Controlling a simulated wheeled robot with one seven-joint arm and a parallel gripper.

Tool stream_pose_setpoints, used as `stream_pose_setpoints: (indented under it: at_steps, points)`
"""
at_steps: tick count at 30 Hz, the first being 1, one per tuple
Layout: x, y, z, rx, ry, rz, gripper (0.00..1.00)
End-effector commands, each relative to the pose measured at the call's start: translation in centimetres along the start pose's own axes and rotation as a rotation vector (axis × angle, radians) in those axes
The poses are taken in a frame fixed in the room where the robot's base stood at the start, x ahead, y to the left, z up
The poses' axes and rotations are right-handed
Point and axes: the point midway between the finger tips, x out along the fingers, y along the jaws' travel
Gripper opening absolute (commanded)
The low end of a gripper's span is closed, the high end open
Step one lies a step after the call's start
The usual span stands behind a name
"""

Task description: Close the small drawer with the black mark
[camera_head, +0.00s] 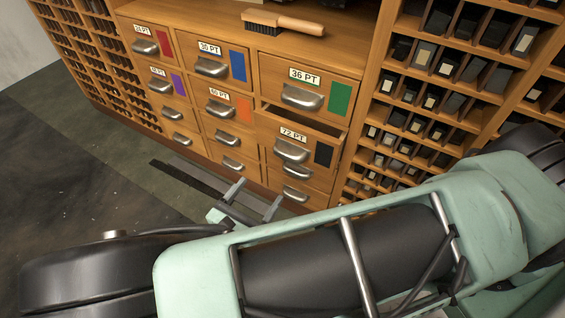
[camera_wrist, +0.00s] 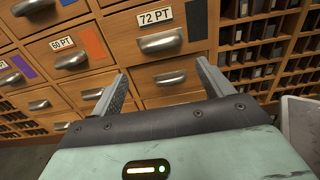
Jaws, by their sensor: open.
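The small drawer marked 72 PT (camera_head: 310,141) has a black mark (camera_head: 323,154) and a metal cup handle. It is pulled partly out, with a dark gap showing above its front. In the wrist view its front (camera_wrist: 178,27) is at the top middle, with the handle below the label and the black mark on the right. My gripper (camera_head: 254,198) is open and empty, low in front of the cabinet, to the left of and below this drawer in the head view. In the wrist view my fingers (camera_wrist: 162,76) are spread apart just below the drawer's handle.
Other drawers, such as 36 PT with a green mark (camera_head: 339,97) and 60 PT with an orange mark (camera_head: 244,109), look shut. A brush (camera_head: 284,23) lies on the ledge above. Compartment racks (camera_head: 432,100) stand to the right. Open floor (camera_head: 80,190) lies left.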

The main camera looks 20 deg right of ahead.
Motion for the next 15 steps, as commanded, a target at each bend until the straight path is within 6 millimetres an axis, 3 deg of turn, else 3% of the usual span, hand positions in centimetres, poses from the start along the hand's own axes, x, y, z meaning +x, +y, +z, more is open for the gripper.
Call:
stream_pose_setpoints:
  at_steps: [9, 15]
  points:
    - [6.7, -0.1, -0.3, -0.001, 0.0, -0.004, 0.79]
    - [9.9, -0.1, -0.2, 0.0, 0.0, -0.004, 0.79]
